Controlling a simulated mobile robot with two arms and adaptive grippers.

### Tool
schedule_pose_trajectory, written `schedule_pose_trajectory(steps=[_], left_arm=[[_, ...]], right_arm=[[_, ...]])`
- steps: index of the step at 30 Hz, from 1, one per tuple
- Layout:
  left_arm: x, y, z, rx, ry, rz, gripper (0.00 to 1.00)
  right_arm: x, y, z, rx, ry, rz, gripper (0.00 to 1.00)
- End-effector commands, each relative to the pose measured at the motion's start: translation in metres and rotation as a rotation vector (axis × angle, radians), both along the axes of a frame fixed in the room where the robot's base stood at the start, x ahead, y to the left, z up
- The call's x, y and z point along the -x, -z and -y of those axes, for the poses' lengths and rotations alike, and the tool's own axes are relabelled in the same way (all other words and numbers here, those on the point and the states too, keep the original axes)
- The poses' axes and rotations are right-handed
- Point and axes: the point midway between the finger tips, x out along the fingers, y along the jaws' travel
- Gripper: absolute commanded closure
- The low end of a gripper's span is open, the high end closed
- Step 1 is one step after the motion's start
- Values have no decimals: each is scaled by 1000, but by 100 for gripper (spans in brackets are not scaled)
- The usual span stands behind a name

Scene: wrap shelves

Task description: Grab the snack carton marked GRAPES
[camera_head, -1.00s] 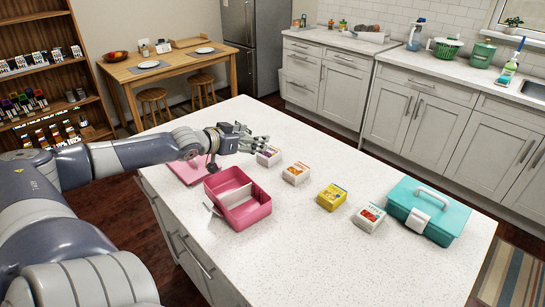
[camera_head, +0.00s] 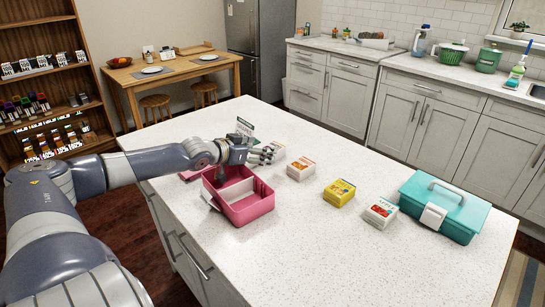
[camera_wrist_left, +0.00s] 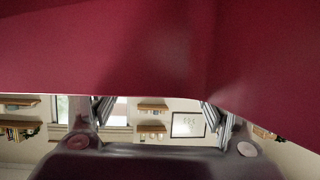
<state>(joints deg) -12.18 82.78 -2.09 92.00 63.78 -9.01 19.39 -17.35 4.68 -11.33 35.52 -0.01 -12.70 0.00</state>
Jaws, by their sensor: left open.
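My left gripper (camera_head: 266,156) is open, held just above the back edge of the open pink lunch box (camera_head: 246,213). A small white carton with purplish marks (camera_head: 277,149) stands just beyond its fingers and is partly hidden by them. To the right stand an orange-and-white carton (camera_head: 300,169), a yellow carton (camera_head: 339,193) and a white carton with red print (camera_head: 381,212). Their labels are too small to read. In the left wrist view a dark pink surface (camera_wrist_left: 110,45) fills the top, with the two fingers apart below it.
A teal box with a handle (camera_head: 445,205) stands at the right of the white island counter (camera_head: 310,250). A dark green and white card (camera_head: 245,127) stands behind my gripper. The counter's front is clear.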

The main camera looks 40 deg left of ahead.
Motion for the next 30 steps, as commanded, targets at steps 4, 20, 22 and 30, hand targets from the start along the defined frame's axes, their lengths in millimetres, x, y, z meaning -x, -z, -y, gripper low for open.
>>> schedule_pose_trajectory(steps=[4,20,22,30], left_arm=[[-1,1,0,0,0,0,30],[-20,8,-4,1,-9,5,30],[-23,9,-2,2,-5,5,30],[-41,16,-2,5,-4,4,30]], right_arm=[[2,3,0,0,0,-4,72],[-2,13,-1,-2,-3,5,72],[-3,14,-2,-2,-3,5,72],[-3,14,-3,-4,-2,5,72]])
